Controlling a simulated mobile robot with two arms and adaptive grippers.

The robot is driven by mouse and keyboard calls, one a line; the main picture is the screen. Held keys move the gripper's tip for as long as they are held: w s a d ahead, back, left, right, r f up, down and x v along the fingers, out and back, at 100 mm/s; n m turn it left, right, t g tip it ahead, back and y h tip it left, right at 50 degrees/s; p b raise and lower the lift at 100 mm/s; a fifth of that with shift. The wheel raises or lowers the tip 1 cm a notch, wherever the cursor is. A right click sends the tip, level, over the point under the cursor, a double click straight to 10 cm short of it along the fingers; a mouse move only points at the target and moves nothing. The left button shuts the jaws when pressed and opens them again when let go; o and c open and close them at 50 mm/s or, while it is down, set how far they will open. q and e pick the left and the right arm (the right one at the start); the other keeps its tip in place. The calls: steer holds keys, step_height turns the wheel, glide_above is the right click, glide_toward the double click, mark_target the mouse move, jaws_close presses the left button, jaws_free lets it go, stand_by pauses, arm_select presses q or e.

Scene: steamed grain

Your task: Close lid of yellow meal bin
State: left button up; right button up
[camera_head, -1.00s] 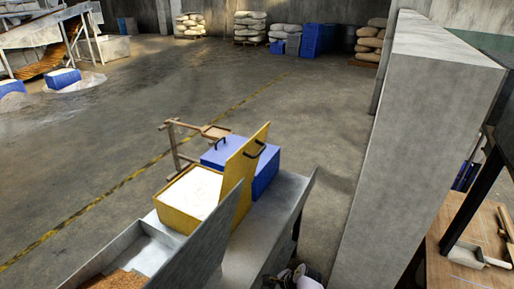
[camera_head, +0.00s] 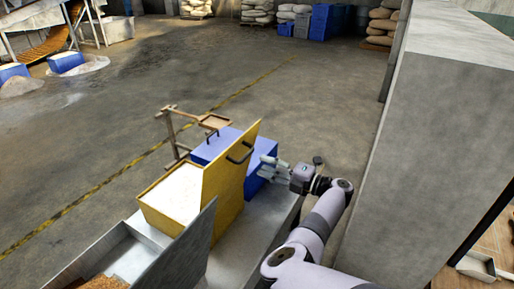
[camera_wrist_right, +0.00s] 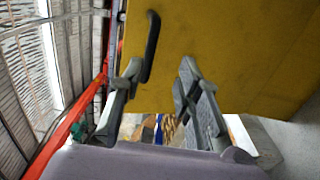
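The yellow meal bin (camera_head: 229,210) stands on a grey ledge and is full of pale meal (camera_head: 178,192). Its yellow lid (camera_head: 230,160) stands upright, open, with a black handle (camera_head: 240,152) on the face toward my right arm. My right gripper (camera_head: 268,169) is just right of the lid, its fingers pointing at it. In the right wrist view the gripper (camera_wrist_right: 155,85) is open, with the yellow lid (camera_wrist_right: 230,50) filling the space ahead and the black handle (camera_wrist_right: 151,46) near the left finger. I cannot tell if that finger touches it. My left gripper is not in view.
A blue bin (camera_head: 213,146) stands directly behind the yellow one. A grey metal bin with a raised lid (camera_head: 188,252) is in front. A concrete wall block (camera_head: 430,150) rises to the right of my arm. A wooden stand (camera_head: 178,135) is beyond the bins.

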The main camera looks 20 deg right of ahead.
mark_target(246, 154)
steer(key=a, duration=0.1)
steer(key=w+a+r, duration=0.1)
steer(key=w+a, duration=0.1)
steer(key=shift+w+a+r, duration=0.2)
steer(key=shift+a+r, duration=0.1)
steer(key=shift+r, duration=0.1)
steer(key=w, duration=0.1)
steer(key=w+a, duration=0.1)
steer(key=shift+w+a+f, duration=0.1)
steer(key=shift+w+f, duration=0.05)
steer(key=shift+w, duration=0.25)
steer(key=shift+w+a, duration=0.1)
steer(key=shift+a, duration=0.05)
steer(key=c, duration=0.4)
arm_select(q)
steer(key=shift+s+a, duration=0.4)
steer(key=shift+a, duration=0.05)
arm_select(e)
jaws_close()
